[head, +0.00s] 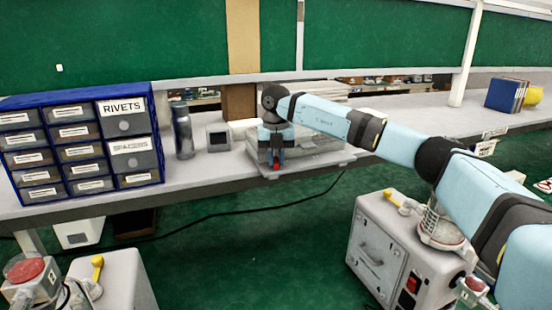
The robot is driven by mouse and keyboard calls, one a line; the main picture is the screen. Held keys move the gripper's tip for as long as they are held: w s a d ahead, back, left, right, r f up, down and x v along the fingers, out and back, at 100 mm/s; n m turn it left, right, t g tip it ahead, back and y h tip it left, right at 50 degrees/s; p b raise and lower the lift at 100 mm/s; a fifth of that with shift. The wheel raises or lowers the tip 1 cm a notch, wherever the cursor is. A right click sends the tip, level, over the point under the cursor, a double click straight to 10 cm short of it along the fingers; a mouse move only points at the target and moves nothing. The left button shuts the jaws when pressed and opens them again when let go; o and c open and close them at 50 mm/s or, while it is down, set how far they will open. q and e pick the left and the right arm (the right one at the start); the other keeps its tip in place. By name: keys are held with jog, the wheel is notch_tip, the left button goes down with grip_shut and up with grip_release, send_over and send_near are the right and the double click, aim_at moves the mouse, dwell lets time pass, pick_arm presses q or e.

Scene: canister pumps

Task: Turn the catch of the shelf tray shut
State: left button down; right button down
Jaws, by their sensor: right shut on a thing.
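The shelf tray (325,158) is a low, clear-sided, grey box on the bench's front edge, in the middle of the head view. A small red catch (277,166) shows at its front left. My right arm reaches in from the right across the tray, and my right gripper (276,158) points down at the tray's front left corner. Its jaws are shut on the catch, with only the red lower part showing. The gripper hides much of the catch, so its exact angle cannot be told. My left gripper is out of view.
A blue drawer cabinet (81,146), a dark bottle (183,132) and a small grey box (218,138) stand left of the tray. Pump units (379,248) stand below on the green floor. The bench right of the tray is partly clear, with blue binders (505,95) farther off.

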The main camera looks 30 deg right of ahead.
aim_at(276, 160)
jog(key=shift+n, duration=1.7)
jog(key=c, duration=1.4)
grip_release()
jog(key=shift+o, duration=0.2)
jog(key=shift+r, duration=0.15)
notch_tip(276, 160, up, 14)
jog(key=b, duration=0.2)
jog(key=shift+f, duration=0.2)
